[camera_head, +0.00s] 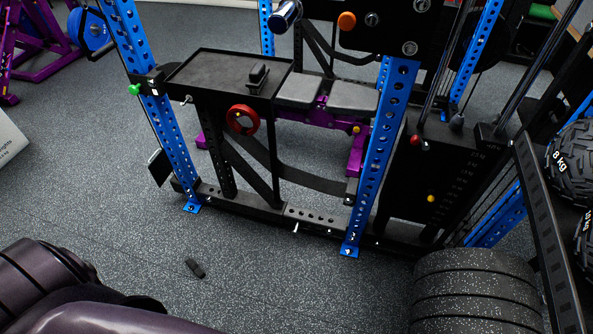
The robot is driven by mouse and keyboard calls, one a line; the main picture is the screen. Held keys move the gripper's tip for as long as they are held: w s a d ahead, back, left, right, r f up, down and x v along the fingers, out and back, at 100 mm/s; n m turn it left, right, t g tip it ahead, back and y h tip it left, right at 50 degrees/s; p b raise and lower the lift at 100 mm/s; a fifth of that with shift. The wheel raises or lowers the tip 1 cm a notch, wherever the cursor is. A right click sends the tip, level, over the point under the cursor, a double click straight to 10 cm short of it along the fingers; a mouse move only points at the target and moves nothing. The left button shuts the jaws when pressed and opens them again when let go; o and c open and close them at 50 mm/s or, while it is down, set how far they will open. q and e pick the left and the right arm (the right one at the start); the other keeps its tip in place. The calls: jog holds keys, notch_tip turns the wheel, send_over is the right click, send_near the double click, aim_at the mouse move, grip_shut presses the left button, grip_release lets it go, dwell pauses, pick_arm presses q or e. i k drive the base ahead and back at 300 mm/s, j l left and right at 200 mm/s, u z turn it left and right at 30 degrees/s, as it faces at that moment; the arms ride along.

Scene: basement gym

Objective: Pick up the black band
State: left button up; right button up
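Several black things could be the band, and I cannot tell which one is meant. A small dark object (195,268) lies alone on the speckled floor in front of the rack. A wide black strap (313,181) sags low inside the rack. Another small black object (258,76) rests on the black tray (215,73) of the rack. Neither of my grippers shows in this view. Dark, glossy parts at the lower left appear to be mine, with no fingers visible.
The blue-posted rack (378,150) stands across the middle, with a purple bench (312,116) inside it. A red ring (243,119) hangs at the tray's front. Thick dark discs (476,292) are stacked at the lower right, near balls (573,160). The floor at front left is mostly clear.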

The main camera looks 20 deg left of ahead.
aim_at(195, 267)
jog(key=j+u, duration=0.1)
jog(key=u, duration=1.85)
